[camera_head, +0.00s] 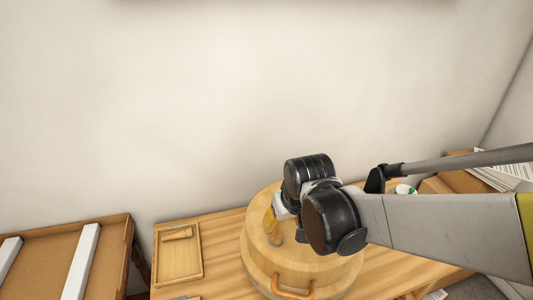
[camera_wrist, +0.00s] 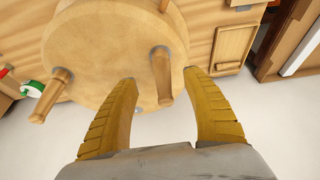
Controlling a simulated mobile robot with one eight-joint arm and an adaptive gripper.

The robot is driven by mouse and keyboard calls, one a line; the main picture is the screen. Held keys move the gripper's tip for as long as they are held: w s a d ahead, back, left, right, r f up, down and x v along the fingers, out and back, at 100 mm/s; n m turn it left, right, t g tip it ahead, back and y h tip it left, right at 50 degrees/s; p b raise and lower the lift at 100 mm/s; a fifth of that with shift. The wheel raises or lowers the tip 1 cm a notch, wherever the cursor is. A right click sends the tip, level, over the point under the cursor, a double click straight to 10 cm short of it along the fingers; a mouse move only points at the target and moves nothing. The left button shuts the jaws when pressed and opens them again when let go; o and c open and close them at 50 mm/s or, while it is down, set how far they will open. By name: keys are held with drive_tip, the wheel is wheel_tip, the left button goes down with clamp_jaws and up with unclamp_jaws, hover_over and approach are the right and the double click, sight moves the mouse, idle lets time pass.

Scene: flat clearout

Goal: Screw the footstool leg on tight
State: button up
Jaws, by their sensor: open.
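The footstool (camera_head: 262,262) is a round, light wooden piece lying on the wooden bench, and it also shows in the wrist view (camera_wrist: 100,60). In the wrist view, one wooden leg (camera_wrist: 160,75) stands out from its face, between my fingertips in the picture. Another leg (camera_wrist: 50,95) stands out at the left, and part of a further one (camera_wrist: 165,5) shows at the top edge. My gripper (camera_wrist: 162,76) is open, with its yellow fingers either side of the middle leg; I see no clear contact. In the head view, my arm hides much of the footstool and my gripper.
A shallow wooden tray (camera_head: 178,262) lies on the bench left of the footstool. A cardboard box with white strips (camera_head: 117,262) stands farther left. A small white and green item (camera_head: 404,189) and cardboard boxes (camera_head: 437,186) are at the right. A pale wall is behind.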

sight(276, 233)
drive_tip(key=shift+w+a, duration=0.35)
drive_tip(key=b+x, duration=0.3)
drive_tip(key=x, duration=0.7)
drive_tip(key=shift+d+f, duration=0.1)
drive_tip(key=shift+f, duration=0.25)
drive_tip(key=shift+c, duration=0.2)
drive_tip(key=shift+s, duration=0.1)
clamp_jaws()
